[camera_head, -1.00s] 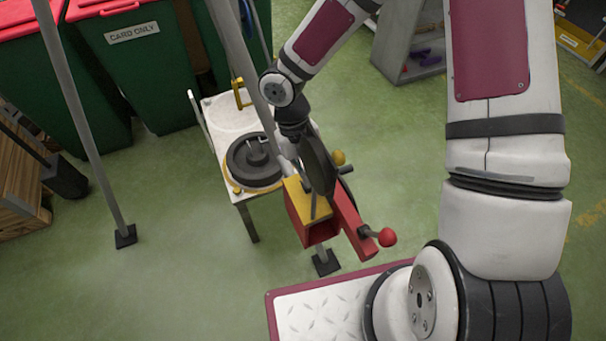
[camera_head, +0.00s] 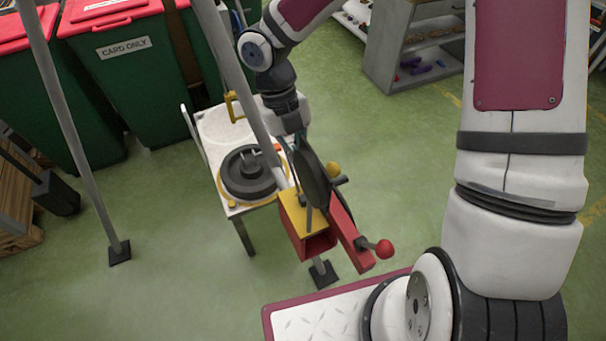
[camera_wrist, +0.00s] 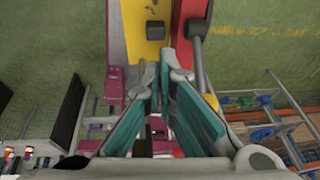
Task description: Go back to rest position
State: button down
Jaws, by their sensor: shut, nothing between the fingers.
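In the head view my arm reaches down from the top to the post beside the table. Its wrist (camera_head: 288,112) is just above a dark disc (camera_head: 311,178) on the red and yellow fixture (camera_head: 318,242). In the wrist view my gripper (camera_wrist: 164,78) has its teal-padded fingers together at the tips, with nothing held. The fixture's yellow plate (camera_wrist: 146,32) and red bar (camera_wrist: 187,25) lie beyond the tips. I cannot tell the exact gap between tips and fixture.
A white table (camera_head: 213,128) carries a dark turntable (camera_head: 247,174). A grey post (camera_head: 232,70) stands beside it, another (camera_head: 75,135) further left. Green bins (camera_head: 128,75) line the back left. A grey shelf (camera_head: 405,45) is at the back.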

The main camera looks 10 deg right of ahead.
jog(key=shift+v, duration=1.35)
jog(key=s+d+r+n+t, duration=0.3)
jog(key=s+r+n, duration=0.2)
jog(key=n, duration=0.6)
jog(key=s+d+r+n+t+y, duration=0.1)
jog(key=s+d+r+n+t, duration=0.2)
jog(key=r+n, duration=0.7)
jog(key=s+d+r+n+t, duration=0.2)
jog(key=s+d+r+n, duration=0.2)
jog(key=n, duration=0.8)
notch_tip(320, 180, up, 4)
jog(key=s, duration=0.2)
jog(key=shift+s+f+n+t+y, duration=0.2)
jog(key=shift+s+n+t+y, duration=0.1)
jog(key=shift+s+t+y, duration=0.1)
